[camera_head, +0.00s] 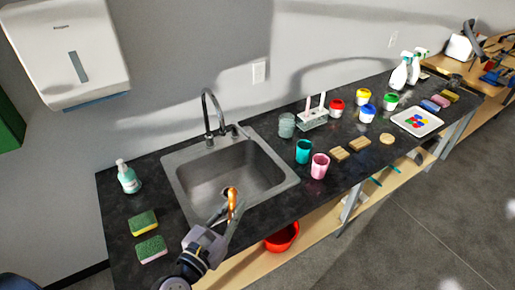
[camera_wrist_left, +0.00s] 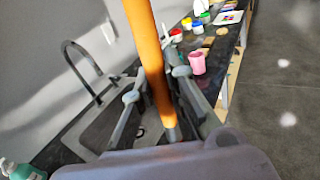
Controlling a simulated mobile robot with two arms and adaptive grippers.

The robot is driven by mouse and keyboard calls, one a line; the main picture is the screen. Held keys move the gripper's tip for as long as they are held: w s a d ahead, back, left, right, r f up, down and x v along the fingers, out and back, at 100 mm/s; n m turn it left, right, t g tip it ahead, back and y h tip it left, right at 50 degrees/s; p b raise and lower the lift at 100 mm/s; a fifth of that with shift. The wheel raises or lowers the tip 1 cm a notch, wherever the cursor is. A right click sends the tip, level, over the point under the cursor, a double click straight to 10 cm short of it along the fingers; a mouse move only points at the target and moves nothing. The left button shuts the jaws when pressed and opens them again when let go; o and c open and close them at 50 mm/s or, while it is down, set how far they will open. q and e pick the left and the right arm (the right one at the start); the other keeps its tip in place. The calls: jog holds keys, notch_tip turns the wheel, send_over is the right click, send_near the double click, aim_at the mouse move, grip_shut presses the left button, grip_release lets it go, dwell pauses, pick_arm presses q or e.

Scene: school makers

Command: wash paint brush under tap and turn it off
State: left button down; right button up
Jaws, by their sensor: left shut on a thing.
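My left gripper (camera_head: 226,215) is shut on the orange handle of the paint brush (camera_head: 232,199), over the near edge of the sink (camera_head: 170,162). In the left wrist view the orange handle (camera_wrist_left: 148,45) runs up between the fingers (camera_wrist_left: 158,92); the bristles cannot be made out. The dark curved tap (camera_head: 206,105) stands at the back of the sink, apart from the brush, and also shows in the left wrist view (camera_wrist_left: 88,55). I see no clear water stream. My right gripper is not in view.
A red bowl (camera_head: 282,238) is on the shelf below.

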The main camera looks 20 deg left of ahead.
pick_arm(q)
jog(key=w+a+r+m+g, duration=0.1)
jog(key=w+a+m, duration=0.1)
jog(key=w+a, duration=1.3)
jog(key=w+a+r+y, duration=0.1)
jog(key=w+a+r, duration=0.2)
jog(key=a+r, duration=0.3)
jog(key=w+a+r+m+g, duration=0.1)
jog(key=w+a+r, duration=0.3)
jog(key=a, duration=0.7)
notch_tip(320, 180, up, 3)
jog(key=shift+a+f+y, duration=0.2)
jog(key=shift+a+y, duration=0.05)
jog(key=shift+y, duration=0.15)
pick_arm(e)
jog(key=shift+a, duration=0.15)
pick_arm(q)
jog(key=shift+m, duration=0.3)
jog(key=shift+w+d+m+h, duration=0.1)
jog(key=shift+d+m+h, duration=0.2)
jog(key=shift+d, duration=0.2)
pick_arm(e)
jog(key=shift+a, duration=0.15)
